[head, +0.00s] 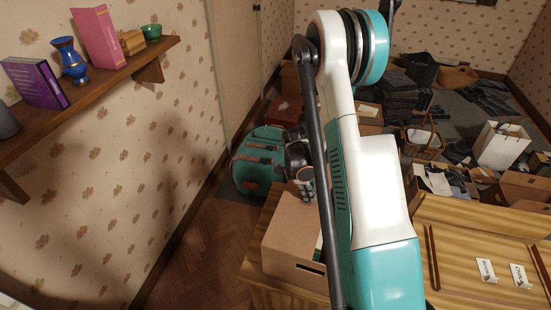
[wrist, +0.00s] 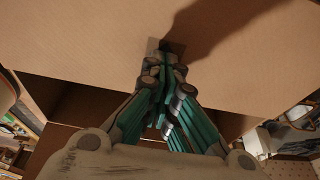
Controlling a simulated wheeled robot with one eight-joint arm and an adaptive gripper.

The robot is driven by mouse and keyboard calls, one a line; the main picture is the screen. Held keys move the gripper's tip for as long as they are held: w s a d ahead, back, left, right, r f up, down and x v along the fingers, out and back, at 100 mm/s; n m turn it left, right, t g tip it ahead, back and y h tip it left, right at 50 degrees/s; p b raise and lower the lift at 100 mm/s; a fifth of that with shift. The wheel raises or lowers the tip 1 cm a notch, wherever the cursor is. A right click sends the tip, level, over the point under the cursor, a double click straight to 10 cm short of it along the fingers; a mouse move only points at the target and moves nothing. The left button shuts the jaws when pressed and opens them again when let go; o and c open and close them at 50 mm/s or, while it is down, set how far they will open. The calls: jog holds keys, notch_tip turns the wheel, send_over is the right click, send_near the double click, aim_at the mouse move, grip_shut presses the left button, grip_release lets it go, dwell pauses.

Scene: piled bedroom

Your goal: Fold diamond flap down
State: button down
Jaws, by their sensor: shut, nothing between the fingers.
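A brown cardboard box (head: 291,236) stands on a striped wooden surface in the head view, partly hidden by my arm. In the wrist view a wide cardboard panel (wrist: 80,45) fills the top, with a small darker mark (wrist: 153,44) on it. The mark is partly covered by my fingertips, so I cannot tell its full shape. My gripper (wrist: 165,68) is shut and empty, its tips at or very near the panel by the mark. I cannot tell if they touch. In the head view my gripper (head: 305,188) is at the box's far top edge.
The wooden surface (head: 258,285) carries the box. A teal suitcase-like object (head: 256,160) stands behind it. A wall shelf (head: 90,90) with books and vases is at left. Bags and boxes clutter the back right. Bare floor (head: 190,255) lies between wall and box.

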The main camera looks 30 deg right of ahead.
notch_tip(320, 180, up, 8)
jog(key=p, duration=0.3)
jog(key=shift+f, duration=0.15)
dwell(0.3)
dwell(0.4)
jog(key=s+a+r+n+t+b, duration=0.25)
jog(key=a+r+n+t, duration=0.25)
jog(key=a+r+n, duration=1)
jog(key=s+a+r+n+t+y+b, duration=0.1)
jog(key=s+a+r+n+t+b, duration=0.1)
jog(key=s+a+r+n, duration=0.1)
jog(key=s+a+r+n+t+y+b, duration=0.1)
jog(key=s+a+r+n, duration=0.3)
jog(key=s+n, duration=0.4)
jog(key=shift+a+n+t+b, duration=0.7)
jog(key=shift+a+n, duration=0.05)
jog(key=shift+n, duration=0.25)
